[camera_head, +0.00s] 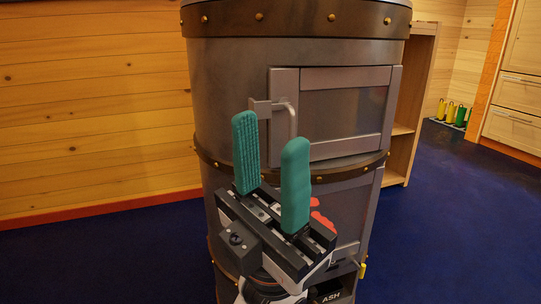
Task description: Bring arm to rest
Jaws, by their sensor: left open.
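My left gripper (270,172) shows in the middle of the head view, its two green fingers pointing up and spread apart. Nothing is between the fingers. It is in front of a tall round metal stove (235,75) with riveted bands. The stove's upper door (345,112) looks shut, and its grey handle (291,115) shows behind and between the fingertips. I cannot tell whether a finger touches the handle. The gripper hides part of the lower door (350,205), where a red shape shows. My right gripper is not in view.
A wooden shelf unit (412,105) stands behind the stove on the right. Boots (450,112) stand by the far wall near a drawer cabinet (515,115). A plank wall (90,110) is at left. The blue floor (450,230) is clear on the right.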

